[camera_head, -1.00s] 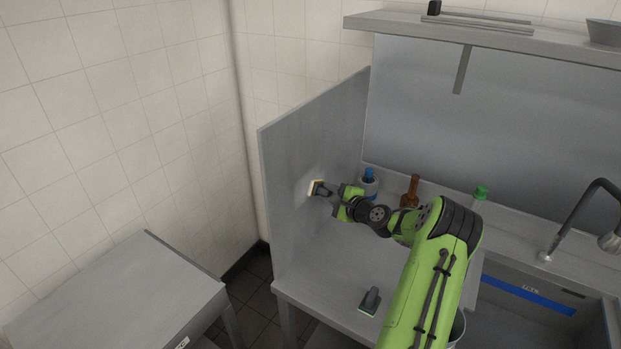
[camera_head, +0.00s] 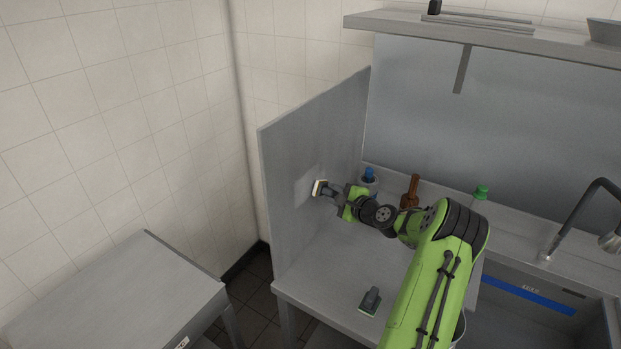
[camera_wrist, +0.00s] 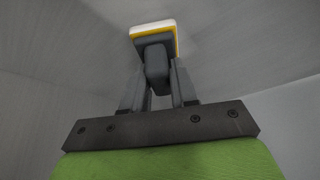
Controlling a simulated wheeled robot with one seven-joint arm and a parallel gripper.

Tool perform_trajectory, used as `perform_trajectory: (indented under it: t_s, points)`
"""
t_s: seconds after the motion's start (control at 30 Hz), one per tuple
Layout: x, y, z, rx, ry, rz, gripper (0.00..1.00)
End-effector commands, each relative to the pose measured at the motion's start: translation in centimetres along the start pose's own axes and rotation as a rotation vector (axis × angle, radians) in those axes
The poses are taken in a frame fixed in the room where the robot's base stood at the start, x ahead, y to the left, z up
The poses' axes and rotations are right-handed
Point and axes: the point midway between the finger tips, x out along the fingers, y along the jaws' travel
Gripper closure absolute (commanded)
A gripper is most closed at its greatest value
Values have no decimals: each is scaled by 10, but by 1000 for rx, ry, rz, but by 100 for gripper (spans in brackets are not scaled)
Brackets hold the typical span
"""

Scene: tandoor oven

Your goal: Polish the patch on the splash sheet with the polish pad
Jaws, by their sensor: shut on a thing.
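My gripper (camera_head: 341,192) is shut on the dark grey handle of the polish pad (camera_head: 319,188), which has a pale face with a yellow edge. In the wrist view the pad (camera_wrist: 153,29) stands out beyond the jaws (camera_wrist: 158,88). The splash sheet (camera_head: 312,130) is the upright grey panel at the left of the counter. A lighter patch (camera_head: 307,184) shows on it, just beside the pad. The pad's face is turned to the sheet, at or very near it; I cannot tell if they touch.
A second dark block with a green edge (camera_head: 370,301) lies on the counter. A blue-capped bottle (camera_head: 369,176), a brown bottle (camera_head: 411,188) and a green-capped bottle (camera_head: 480,193) stand along the back. The sink (camera_head: 540,310) is at right, under a shelf (camera_head: 480,30).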

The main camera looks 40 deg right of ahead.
Motion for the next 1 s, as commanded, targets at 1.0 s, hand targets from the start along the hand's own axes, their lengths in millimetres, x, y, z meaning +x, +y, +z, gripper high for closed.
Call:
perform_trajectory:
  t_s: [1.0]
  points:
    - [17,-22,-32,0,-1,-1,100]
